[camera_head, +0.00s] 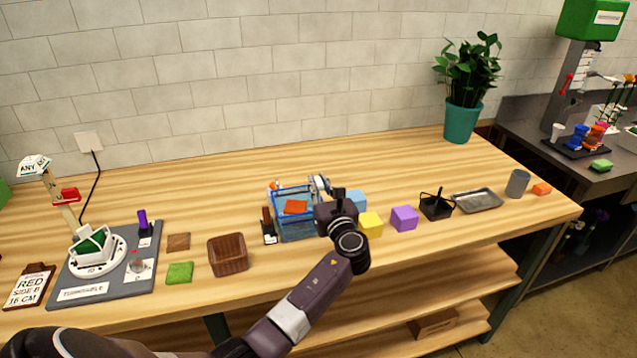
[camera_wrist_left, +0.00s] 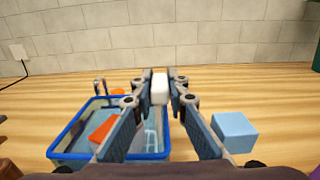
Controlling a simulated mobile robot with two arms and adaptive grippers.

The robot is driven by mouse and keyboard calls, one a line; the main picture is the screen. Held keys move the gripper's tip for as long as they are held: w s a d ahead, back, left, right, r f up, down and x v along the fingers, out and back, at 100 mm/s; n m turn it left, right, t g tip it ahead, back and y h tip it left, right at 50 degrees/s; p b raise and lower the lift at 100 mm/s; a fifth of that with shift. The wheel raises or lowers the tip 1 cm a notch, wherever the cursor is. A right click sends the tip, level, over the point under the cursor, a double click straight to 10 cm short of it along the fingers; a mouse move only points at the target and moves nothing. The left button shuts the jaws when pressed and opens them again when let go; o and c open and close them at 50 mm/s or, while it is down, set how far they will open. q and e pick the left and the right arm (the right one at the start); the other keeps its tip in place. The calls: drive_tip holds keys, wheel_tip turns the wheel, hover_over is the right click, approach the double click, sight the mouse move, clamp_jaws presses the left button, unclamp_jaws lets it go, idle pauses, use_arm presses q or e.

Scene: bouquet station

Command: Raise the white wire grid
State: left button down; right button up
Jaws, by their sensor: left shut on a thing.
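My left gripper (camera_head: 322,186) is at the right side of a clear basin with a blue rim (camera_head: 297,230). In the left wrist view the fingers (camera_wrist_left: 159,80) are shut on a small white block, seemingly the handle of the white wire grid (camera_wrist_left: 150,135). Pale wire lines show below it, inside the basin's right part, partly hidden by my fingers. I cannot tell whether the grid is clear of the basin floor. An orange-red block (camera_wrist_left: 103,130) is in the basin. My right gripper is not in view.
A light blue cube (camera_wrist_left: 235,131) stands right of the gripper. Yellow (camera_head: 370,224) and purple (camera_head: 404,218) cubes stand farther right.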

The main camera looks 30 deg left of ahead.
use_arm(q)
wheel_tip(320, 180, up, 8)
drive_tip(key=p, duration=0.7)
drive_tip(key=shift+w, duration=0.1)
drive_tip(key=c, duration=1.9)
unclamp_jaws()
drive_tip(key=shift+f, duration=0.1)
drive_tip(key=shift+s+d, duration=0.2)
drive_tip(key=v, duration=1.1)
drive_tip(key=shift+s+d, duration=0.25)
drive_tip(key=shift+s, duration=0.05)
